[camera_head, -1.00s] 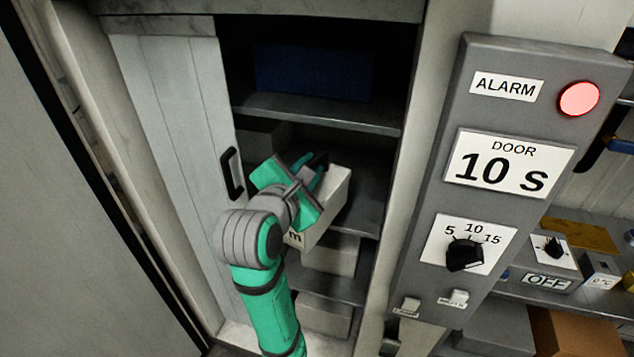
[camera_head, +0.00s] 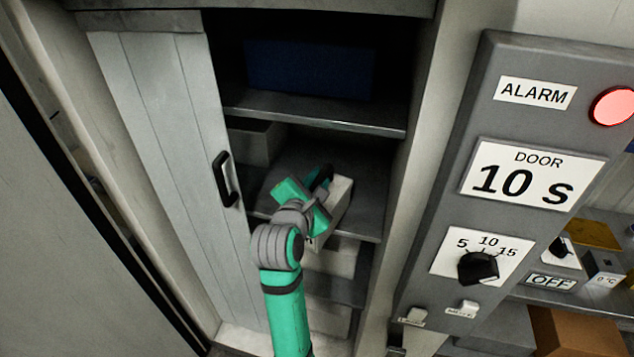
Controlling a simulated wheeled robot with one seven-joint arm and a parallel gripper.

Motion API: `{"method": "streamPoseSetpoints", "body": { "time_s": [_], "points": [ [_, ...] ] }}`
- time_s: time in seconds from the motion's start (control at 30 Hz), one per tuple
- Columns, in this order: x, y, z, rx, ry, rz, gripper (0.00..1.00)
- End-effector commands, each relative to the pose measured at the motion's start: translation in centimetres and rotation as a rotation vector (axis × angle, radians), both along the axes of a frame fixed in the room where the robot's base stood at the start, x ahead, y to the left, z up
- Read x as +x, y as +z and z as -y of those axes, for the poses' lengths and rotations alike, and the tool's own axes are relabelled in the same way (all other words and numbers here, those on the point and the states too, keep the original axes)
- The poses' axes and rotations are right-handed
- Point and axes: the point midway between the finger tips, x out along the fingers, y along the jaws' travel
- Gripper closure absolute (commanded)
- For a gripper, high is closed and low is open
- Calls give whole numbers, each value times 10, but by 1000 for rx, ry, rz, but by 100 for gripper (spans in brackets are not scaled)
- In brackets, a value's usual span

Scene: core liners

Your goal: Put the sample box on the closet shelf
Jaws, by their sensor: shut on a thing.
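The sample box (camera_head: 339,200) is a white box, partly hidden behind my gripper. My green and grey gripper (camera_head: 322,183) is shut on it and reaches into the open closet. The box is at the level of the middle closet shelf (camera_head: 361,220), over its right part. I cannot tell whether the box touches the shelf. The upper shelf (camera_head: 310,112) is above my gripper.
A dark blue box (camera_head: 310,68) stands on the upper shelf. A grey box (camera_head: 253,142) is at the left on the middle shelf. Pale boxes (camera_head: 330,257) sit below. The sliding door (camera_head: 165,150) covers the left side. A control panel (camera_head: 500,190) stands at right.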

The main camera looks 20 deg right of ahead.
Motion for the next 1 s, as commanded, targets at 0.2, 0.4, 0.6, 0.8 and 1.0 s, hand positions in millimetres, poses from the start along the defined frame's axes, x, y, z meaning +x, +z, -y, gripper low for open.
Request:
{"method": "streamPoseSetpoints", "body": {
  "time_s": [0.2, 0.4, 0.6, 0.8, 1.0],
  "points": [
    [0, -9, 1, -2, -1, 6, 100],
    [-1, -9, 3, -3, -4, 6, 100],
    [-1, -14, 3, -1, -4, 2, 67],
    [-1, -13, 3, -1, -4, 2, 63],
    [-1, -10, 2, -1, -3, 3, 63]
  ]
}}
